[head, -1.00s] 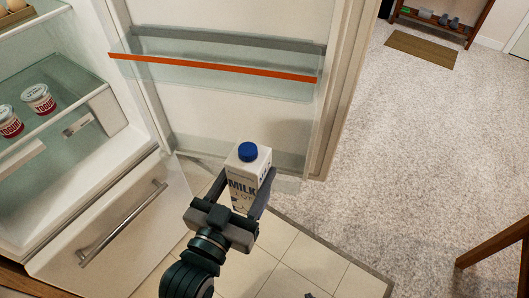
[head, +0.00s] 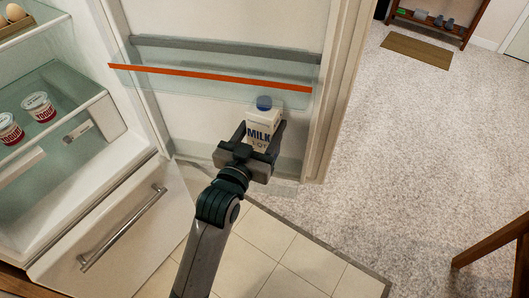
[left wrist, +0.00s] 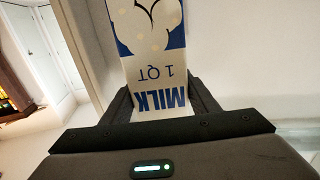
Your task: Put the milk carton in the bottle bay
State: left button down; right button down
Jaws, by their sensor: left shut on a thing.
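The milk carton (head: 263,143), white with blue lettering and a blue cap, is upright in front of the open fridge door's inner face. My left gripper (head: 261,127) is shut on it, one finger on each side. In the left wrist view the carton (left wrist: 155,50) shows its printed face upside down between the fingers (left wrist: 162,100). The cap overlaps the lower part of the clear upper door bin (head: 215,80) with its orange strip. A faint clear bin low on the door (head: 290,165) is partly hidden by my gripper; I cannot tell whether the carton is over it. My right gripper is not in view.
The fridge at left holds yogurt cups (head: 38,107) on a glass shelf and eggs (head: 15,12) above. A drawer with a metal handle (head: 122,228) juts out below. Carpet (head: 410,160) lies open at right, with a wooden furniture leg (head: 490,245) at the edge.

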aim_at(264, 146)
pick_arm(q)
notch_tip(264, 146, down, 5)
jog(key=shift+s+f, duration=0.1)
jog(key=shift+f, duration=0.55)
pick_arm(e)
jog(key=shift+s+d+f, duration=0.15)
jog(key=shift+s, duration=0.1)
pick_arm(q)
jog(key=shift+f, duration=0.5)
notch_tip(264, 146, down, 3)
jog(key=shift+f, duration=0.2)
jog(key=shift+w+f, duration=0.2)
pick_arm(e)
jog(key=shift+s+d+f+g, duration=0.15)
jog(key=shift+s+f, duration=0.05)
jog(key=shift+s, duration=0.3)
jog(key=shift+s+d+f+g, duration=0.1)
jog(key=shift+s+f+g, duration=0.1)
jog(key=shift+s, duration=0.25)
